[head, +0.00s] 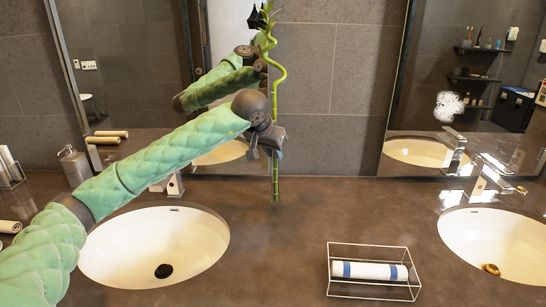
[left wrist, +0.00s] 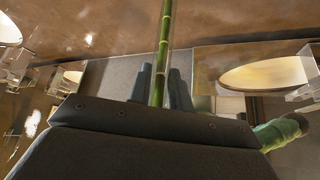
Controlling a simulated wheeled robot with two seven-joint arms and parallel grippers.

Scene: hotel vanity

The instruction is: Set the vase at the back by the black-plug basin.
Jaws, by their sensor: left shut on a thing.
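The vase shows as a thin green bamboo stem (head: 281,75) with a curled top; any clear glass around it is hard to make out. My left gripper (head: 274,148) is shut on it and holds it upright over the back of the counter, right of the black-plug basin (head: 120,262). Its lower end shows near the back of the counter; I cannot tell whether it touches. In the left wrist view the stem (left wrist: 164,40) runs between the two fingers (left wrist: 161,88). The black plug (head: 163,271) lies in the left basin. My right gripper is not in view.
The right basin (head: 480,238) has a gold plug (head: 491,269). A wire tray (head: 372,292) with a rolled white and blue towel (head: 368,271) stands front centre. A soap dispenser (head: 75,165) and a tap (head: 174,186) stand at the left. Mirrors line the back wall. The middle counter is clear.

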